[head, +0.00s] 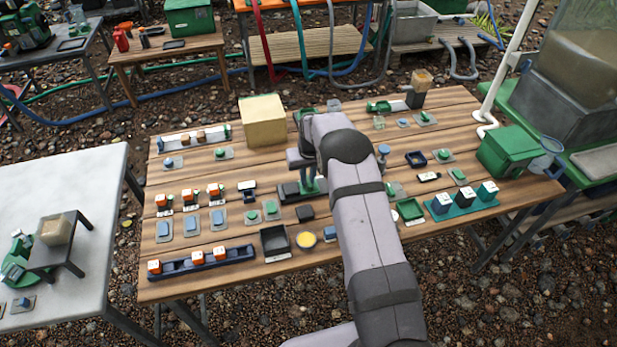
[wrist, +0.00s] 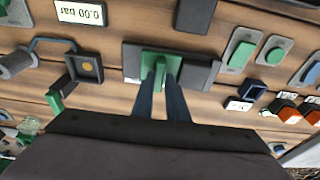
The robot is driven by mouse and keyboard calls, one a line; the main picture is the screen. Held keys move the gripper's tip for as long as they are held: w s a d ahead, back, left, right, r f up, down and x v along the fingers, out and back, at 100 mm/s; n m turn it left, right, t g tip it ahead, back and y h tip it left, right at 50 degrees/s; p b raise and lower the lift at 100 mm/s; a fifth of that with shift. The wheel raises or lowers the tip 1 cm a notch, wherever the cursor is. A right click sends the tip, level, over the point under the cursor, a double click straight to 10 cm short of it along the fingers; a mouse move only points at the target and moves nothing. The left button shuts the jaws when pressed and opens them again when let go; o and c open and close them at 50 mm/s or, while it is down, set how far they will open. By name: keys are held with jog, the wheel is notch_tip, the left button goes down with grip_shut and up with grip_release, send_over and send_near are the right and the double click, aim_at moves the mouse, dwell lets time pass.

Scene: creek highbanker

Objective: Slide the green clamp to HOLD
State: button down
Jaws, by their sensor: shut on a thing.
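The green clamp (wrist: 161,62) sits on a dark rail block (wrist: 132,60) on the wooden table. My gripper (wrist: 160,82) points down at it, and its two dark fingers are shut on the clamp. The rail shows on both sides of the clamp, with a raised dark block at its right end in the wrist view. In the head view my gripper (head: 310,178) is partly hidden by my arm, over the dark rail (head: 288,190). I cannot read a HOLD mark in either view.
A tan box (head: 263,122) stands behind and left of the gripper. Green and blue buttons on plates (wrist: 241,54) lie beside the rail. A gauge reading 0.00 bar (wrist: 80,12) and a small dark square tray (wrist: 86,66) are also close by. A green box (head: 507,150) stands at the right.

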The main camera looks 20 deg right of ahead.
jog(key=c, duration=1.9)
grip_release()
jog(key=shift+a, duration=0.5)
jog(key=shift+o, duration=0.2)
jog(key=shift+d, duration=0.1)
jog(key=shift+r, duration=0.1)
jog(key=shift+r+p, duration=0.45)
jog(key=shift+r, duration=0.15)
jog(key=shift+d+r+p, duration=0.1)
jog(key=shift+r+p, duration=1.5)
jog(key=shift+r, duration=1.25)
